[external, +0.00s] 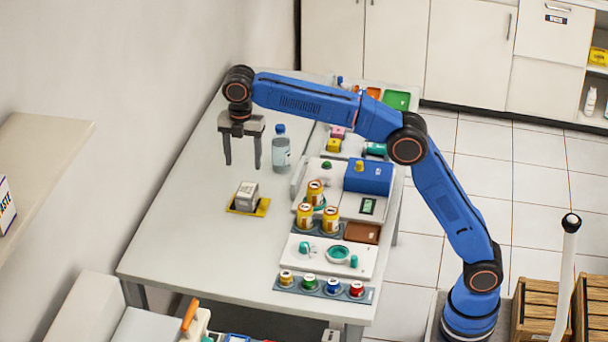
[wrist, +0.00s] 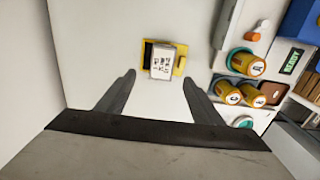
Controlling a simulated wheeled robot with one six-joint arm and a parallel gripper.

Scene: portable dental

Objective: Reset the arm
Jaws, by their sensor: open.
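My blue arm (external: 308,100) reaches from its base at the lower right out over the white table (external: 185,235). My gripper (external: 243,160) points down above the table, fingers apart and nothing between them. In the wrist view my gripper (wrist: 158,92) also shows two spread fingers. A small grey-white box with printed text (external: 246,195) sits on a yellow tray (external: 263,208) on the table, below and apart from the fingers. The box (wrist: 162,62) and the yellow tray (wrist: 180,62) lie beyond the fingertips in the wrist view.
A clear bottle with a blue cap (external: 281,152) stands just right of my gripper. Orange-labelled jars (external: 305,215), a blue box (external: 368,178) and a rack of small jars (external: 322,288) fill the table's right side. The left side is mostly clear. A wall shelf (external: 45,165) is at left.

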